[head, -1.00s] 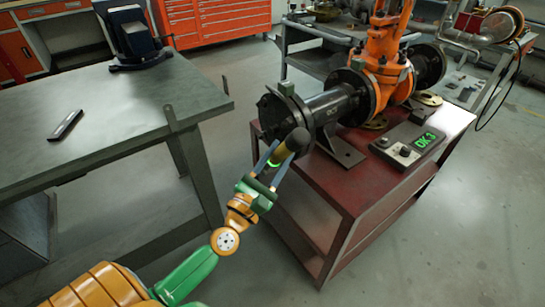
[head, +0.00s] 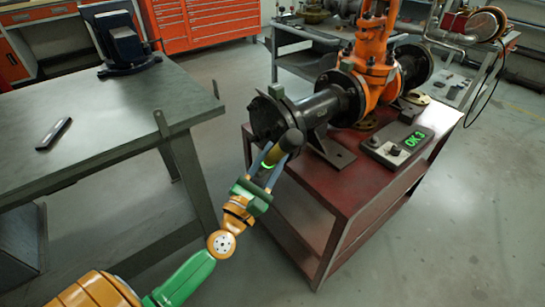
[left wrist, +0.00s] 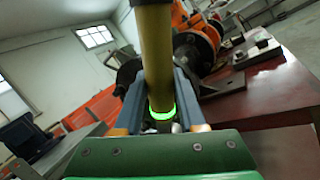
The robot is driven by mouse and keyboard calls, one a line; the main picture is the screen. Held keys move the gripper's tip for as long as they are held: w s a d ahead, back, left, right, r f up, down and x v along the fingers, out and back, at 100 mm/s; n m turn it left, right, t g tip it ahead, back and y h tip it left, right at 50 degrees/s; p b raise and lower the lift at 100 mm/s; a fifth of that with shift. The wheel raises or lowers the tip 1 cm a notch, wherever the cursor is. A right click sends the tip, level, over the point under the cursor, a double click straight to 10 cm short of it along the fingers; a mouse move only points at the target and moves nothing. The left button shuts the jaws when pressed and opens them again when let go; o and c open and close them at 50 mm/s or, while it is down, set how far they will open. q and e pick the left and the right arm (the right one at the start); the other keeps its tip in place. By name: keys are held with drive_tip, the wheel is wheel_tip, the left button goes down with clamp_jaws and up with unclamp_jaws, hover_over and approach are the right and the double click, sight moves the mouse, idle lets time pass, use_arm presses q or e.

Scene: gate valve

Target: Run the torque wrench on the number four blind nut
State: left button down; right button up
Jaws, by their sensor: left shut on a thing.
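The torque wrench has a yellow grip (head: 277,154), a dark rounded end and a glowing green ring. My left gripper (head: 268,165) is shut on it in front of the blind flange (head: 262,118), a dark disc on the near end of the valve's pipe. In the left wrist view the yellow grip (left wrist: 154,50) stands between the two blue fingers of the gripper (left wrist: 163,100), with the green ring low between them. The flange face is mostly turned away or covered, so nut four and whether the wrench sits on it cannot be made out. My right gripper is out of view.
The orange gate valve (head: 372,62) stands on a dark red bench (head: 345,180). A grey table (head: 90,130) at left carries a dark vise (head: 122,42) and a small dark bar (head: 54,134). Floor shows between table and bench.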

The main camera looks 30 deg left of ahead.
use_arm(q)
drive_tip(key=shift+w+d, duration=0.35)
drive_tip(key=shift+w, duration=0.45)
drive_tip(key=shift+w+d, duration=0.3)
drive_tip(key=shift+w, duration=0.45)
drive_tip(key=shift+w+d+r, duration=0.15)
drive_tip(key=shift+w, duration=0.3)
idle(1.0)
drive_tip(key=shift+s, duration=0.2)
idle(1.5)
drive_tip(key=shift+s+a, duration=0.3)
drive_tip(key=shift+s, duration=0.35)
drive_tip(key=shift+s+a, duration=0.25)
drive_tip(key=shift+s, duration=0.4)
drive_tip(key=shift+s+a, duration=0.3)
drive_tip(key=shift+s, duration=0.35)
